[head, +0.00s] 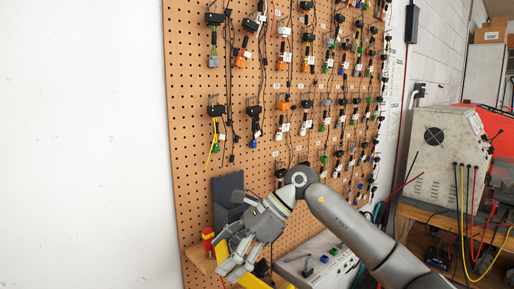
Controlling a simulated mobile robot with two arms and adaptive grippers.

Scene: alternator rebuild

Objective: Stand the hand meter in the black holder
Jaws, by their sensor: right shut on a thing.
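My right gripper (236,264) reaches in from the right and points down to the lower left, in front of the pegboard. It is shut on a yellow thing, which appears to be the hand meter (253,282). The fingers and the bottom picture edge hide much of it, so its face and tilt cannot be told. The black holder (227,191) is a dark, stepped block against the pegboard, just above and behind the gripper. The gripper covers part of its lower right side. My left gripper is not in view.
A pegboard (192,140) with many hanging cables and connectors fills the middle. A red and yellow object (208,239) stands left of the gripper on a wooden ledge. A grey panel box (318,258) sits below my arm. A white fan-cooled unit (440,150) with cables stands at right.

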